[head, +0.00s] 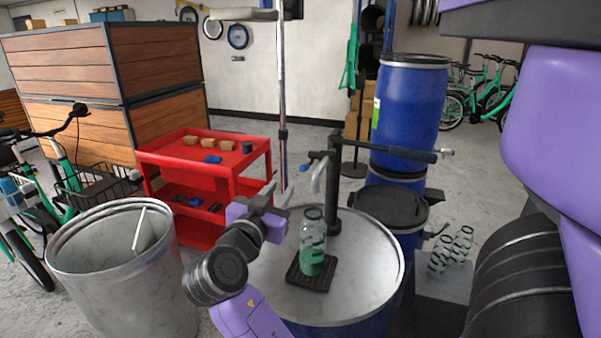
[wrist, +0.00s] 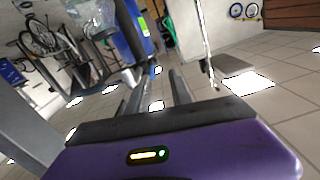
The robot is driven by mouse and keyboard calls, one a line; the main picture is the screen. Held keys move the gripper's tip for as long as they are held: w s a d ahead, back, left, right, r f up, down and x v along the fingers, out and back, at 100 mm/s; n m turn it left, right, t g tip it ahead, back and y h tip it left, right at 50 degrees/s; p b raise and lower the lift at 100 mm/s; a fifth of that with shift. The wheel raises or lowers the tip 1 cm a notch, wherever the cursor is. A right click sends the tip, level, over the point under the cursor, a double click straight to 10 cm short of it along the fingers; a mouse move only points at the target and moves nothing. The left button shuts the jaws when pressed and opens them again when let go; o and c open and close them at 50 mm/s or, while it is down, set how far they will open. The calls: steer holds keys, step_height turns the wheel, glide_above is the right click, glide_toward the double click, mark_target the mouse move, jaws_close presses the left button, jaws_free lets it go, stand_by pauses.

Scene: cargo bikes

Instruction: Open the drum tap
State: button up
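A black post (head: 333,180) rises from the metal-topped drum (head: 365,265). A curved grey spout (head: 318,172) and a long side lever with a blue-grey grip (head: 412,154) are at its top. I cannot tell which part is the tap's valve. A clear bottle (head: 313,245) with green liquid stands upright on a black drip tray (head: 310,276) below the spout. It shows partly at the top left of the wrist view (wrist: 90,14). My gripper (head: 279,193) is left of the spout and bottle, apart from both. Its fingers (wrist: 155,82) are apart with nothing between them.
A red cart (head: 205,168) stands behind my gripper. An open metal bin (head: 125,270) is at the left. Blue drums (head: 408,105) stand behind the post. Wire coils (head: 450,250) sit on a grey block at the right. A vertical pole (head: 282,90) rises behind my gripper.

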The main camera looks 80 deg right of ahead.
mark_target(302, 168)
steer(key=shift+s+d+r+m+g+p, duration=0.35)
steer(key=shift+s+d, duration=0.15)
steer(key=shift+d, duration=0.9)
steer(key=shift+s+d+r+m+g+p, duration=0.3)
steer(key=shift+s+d, duration=0.15)
steer(key=shift+d, duration=0.9)
steer(key=shift+s+d+r+m+g+p, duration=0.3)
steer(key=shift+s+d, duration=0.2)
steer(key=shift+d, duration=0.9)
jaws_close()
jaws_free()
